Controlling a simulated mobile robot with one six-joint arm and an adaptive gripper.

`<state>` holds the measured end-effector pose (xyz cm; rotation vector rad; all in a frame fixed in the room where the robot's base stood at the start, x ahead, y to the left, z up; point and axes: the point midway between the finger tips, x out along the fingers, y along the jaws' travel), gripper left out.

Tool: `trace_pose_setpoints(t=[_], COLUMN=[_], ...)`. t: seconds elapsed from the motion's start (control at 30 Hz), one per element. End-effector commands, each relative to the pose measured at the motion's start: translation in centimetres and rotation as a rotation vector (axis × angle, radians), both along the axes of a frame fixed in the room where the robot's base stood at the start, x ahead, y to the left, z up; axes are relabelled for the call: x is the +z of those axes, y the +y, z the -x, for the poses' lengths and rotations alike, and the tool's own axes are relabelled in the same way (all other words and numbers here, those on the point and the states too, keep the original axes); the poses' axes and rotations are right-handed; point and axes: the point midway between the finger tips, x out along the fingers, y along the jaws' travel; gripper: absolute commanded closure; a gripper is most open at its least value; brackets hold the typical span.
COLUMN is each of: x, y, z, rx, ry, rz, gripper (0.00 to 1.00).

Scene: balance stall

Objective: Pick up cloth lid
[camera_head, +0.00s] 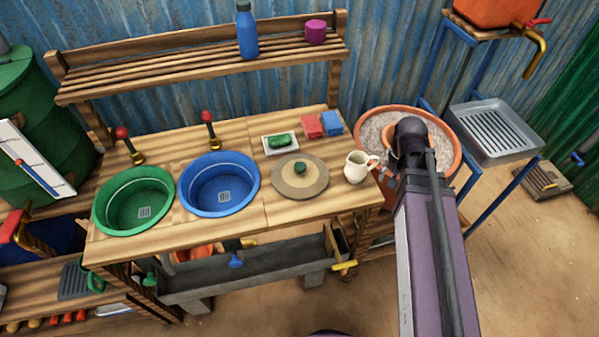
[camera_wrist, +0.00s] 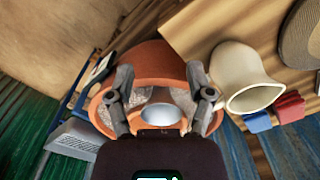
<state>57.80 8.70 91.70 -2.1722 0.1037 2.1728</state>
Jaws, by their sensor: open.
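The lid is most likely the round tan-brown disc (camera_head: 315,182) with a small dark green knob, lying flat on the wooden counter right of the blue basin. Part of a similar round disc shows at the top right edge of the wrist view (camera_wrist: 303,32). My gripper (camera_wrist: 159,82) is open, with nothing between its fingers. It is over the terracotta pot (camera_wrist: 155,57), to the right of the counter and apart from the disc. In the head view my arm hides the fingers and part of the pot (camera_head: 452,128).
A cream jug (camera_head: 357,167) stands between disc and pot. Behind the disc are a green soap on a dish (camera_head: 281,143) and red (camera_head: 312,126) and blue (camera_head: 331,122) blocks. A blue basin (camera_head: 219,184) is left. A metal tray stand (camera_head: 495,133) is at right.

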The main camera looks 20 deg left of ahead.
Motion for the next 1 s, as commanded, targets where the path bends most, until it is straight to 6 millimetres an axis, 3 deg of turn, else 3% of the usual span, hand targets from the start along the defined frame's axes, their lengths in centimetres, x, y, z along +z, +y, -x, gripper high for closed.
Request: trace_pose_setpoints(t=[0.03,0.3,0.6,0.8,1.0], x=[0.8,2.8,4.8,5.6,5.9], y=[1.8,10.8,21.1,25.9,27.6], z=[-0.9,-2.6,-2.8,-2.1,-1.7], rx=[-0.007,-0.086,-0.170,-0.213,-0.231], ry=[0.000,0.000,0.000,0.000,0.000], rz=[0.000,0.000,0.000,0.000,0.000], gripper=[0.32,0.32,0.32,0.32,0.32])
